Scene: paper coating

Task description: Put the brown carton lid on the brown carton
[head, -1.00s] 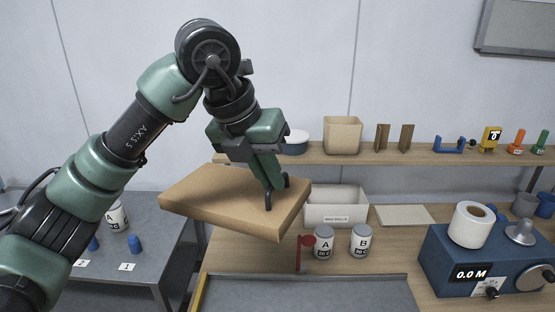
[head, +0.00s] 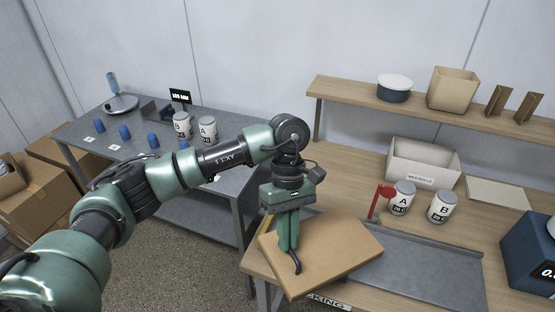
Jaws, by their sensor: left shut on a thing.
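The brown carton lid (head: 340,252) is a flat tan slab, tilted, above the front left of the wooden bench (head: 345,165). My left gripper (head: 294,262) points down and is shut on the lid near its left side. Brown cartons (head: 50,200) stand at the far left by the grey table; a smaller one (head: 8,180) sits on top, cut off by the picture edge. Which of them the lid belongs to cannot be told. My right gripper is out of view.
A grey metal tray (head: 430,275) lies partly behind the lid. Cans A (head: 402,198) and B (head: 442,207), a red flag-like part (head: 377,202) and a white bin (head: 424,162) stand behind it. The grey table (head: 75,140) at left holds cans and blue pieces.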

